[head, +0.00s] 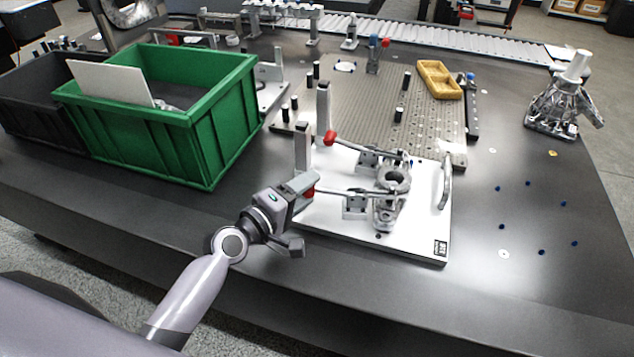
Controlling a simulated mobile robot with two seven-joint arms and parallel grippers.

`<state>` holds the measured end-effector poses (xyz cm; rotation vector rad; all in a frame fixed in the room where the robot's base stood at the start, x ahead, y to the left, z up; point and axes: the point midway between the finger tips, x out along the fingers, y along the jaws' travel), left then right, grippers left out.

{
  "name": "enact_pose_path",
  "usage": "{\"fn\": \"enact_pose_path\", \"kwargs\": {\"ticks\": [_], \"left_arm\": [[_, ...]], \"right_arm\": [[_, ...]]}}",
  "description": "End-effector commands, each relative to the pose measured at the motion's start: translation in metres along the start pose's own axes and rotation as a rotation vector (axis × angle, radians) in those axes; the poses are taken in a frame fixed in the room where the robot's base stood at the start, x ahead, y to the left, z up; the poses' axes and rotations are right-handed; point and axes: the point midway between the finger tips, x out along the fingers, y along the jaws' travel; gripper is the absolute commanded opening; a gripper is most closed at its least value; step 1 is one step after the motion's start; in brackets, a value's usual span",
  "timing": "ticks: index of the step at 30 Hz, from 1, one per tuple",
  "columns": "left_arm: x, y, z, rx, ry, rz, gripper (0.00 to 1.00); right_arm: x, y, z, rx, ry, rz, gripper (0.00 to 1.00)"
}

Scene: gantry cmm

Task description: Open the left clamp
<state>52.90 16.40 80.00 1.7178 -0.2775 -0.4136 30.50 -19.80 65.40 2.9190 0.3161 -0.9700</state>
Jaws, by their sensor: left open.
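A white fixture plate (418,245) lies on the dark table and carries a grey metal part (390,205) with a round opening. Two toggle clamps sit on it, their levers pointing left and lying low. The farther clamp has a red-tipped handle (331,138). The nearer clamp's lever (340,191) ends in a red grip (309,193), partly hidden by my gripper. My left gripper (303,188) is open at that nearer red grip; whether it touches is unclear. The view does not make plain which clamp counts as left. My right gripper is not in view.
A green crate (205,140) holding a pale panel (112,83) stands left of the fixture. Behind the fixture lies a perforated plate (370,110) with black pegs and a yellow tray (438,80). A metal casting (553,108) stands at right. The table's front right is mostly clear.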

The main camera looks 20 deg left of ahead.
Motion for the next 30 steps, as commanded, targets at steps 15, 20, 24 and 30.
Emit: {"fn": "enact_pose_path", "kwargs": {"ticks": [15, 20, 24, 30], "left_arm": [[0.035, 0.000, 0.001, 0.003, 0.000, -0.001, 0.55], [0.035, 0.000, 0.001, 0.003, 0.000, -0.001, 0.48], [0.034, 0.000, 0.000, 0.003, 0.000, -0.001, 0.03], [0.035, 0.000, 0.000, 0.005, 0.000, -0.002, 0.00]], "right_arm": [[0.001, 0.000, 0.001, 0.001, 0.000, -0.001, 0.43], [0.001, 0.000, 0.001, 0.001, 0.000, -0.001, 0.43], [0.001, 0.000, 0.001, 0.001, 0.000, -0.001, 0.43], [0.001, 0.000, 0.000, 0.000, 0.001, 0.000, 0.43]]}}
